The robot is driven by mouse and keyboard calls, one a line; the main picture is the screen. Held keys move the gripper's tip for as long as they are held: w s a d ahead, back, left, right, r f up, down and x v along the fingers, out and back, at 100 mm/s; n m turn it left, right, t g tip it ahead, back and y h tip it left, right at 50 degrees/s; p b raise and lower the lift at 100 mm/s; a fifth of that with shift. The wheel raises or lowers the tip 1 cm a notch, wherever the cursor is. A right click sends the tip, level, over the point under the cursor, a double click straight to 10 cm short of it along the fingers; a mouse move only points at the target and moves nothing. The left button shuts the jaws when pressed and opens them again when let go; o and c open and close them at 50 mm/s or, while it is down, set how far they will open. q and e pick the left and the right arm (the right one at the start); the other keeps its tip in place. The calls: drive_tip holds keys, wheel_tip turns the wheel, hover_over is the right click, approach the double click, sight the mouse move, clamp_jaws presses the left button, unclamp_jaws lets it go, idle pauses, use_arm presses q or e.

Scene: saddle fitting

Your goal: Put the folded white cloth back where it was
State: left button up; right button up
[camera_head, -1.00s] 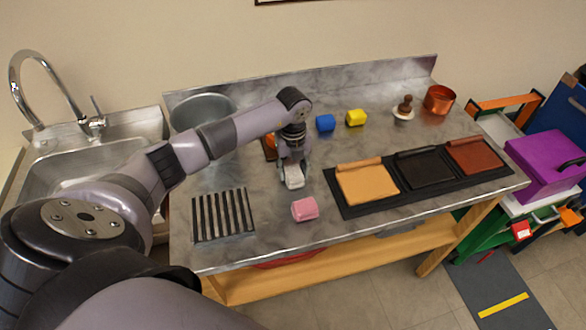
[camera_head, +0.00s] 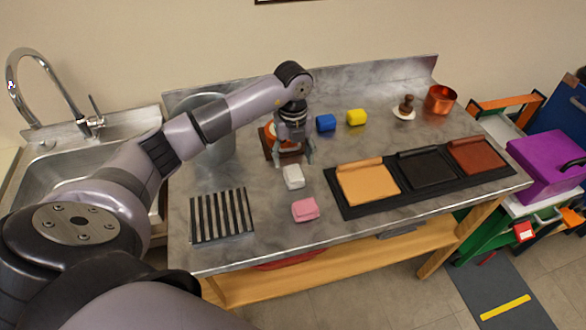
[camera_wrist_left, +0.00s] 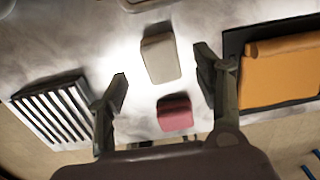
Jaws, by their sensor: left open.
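The folded white cloth (camera_head: 293,177) lies on the grey marbled counter, just behind the pink folded cloth (camera_head: 305,209). My left gripper (camera_head: 294,158) is open and empty, above and a little behind the white cloth, apart from it. In the left wrist view the white cloth (camera_wrist_left: 160,58) shows between and beyond the two spread fingers (camera_wrist_left: 160,85). The pink cloth (camera_wrist_left: 175,113) shows there too, nearer the gripper's palm. My right gripper is not in view.
A black-and-silver slatted rack (camera_head: 222,215) stands left of the cloths. A black tray (camera_head: 345,209) with tan, black and brown panels lies right. A metal bowl (camera_head: 212,150) is partly hidden by my arm.

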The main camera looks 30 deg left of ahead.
sight(293, 169)
use_arm(q)
wheel_tip(293, 169, up, 7)
drive_tip(key=b, duration=0.1)
drive_tip(key=shift+f, duration=0.2)
idle(0.5)
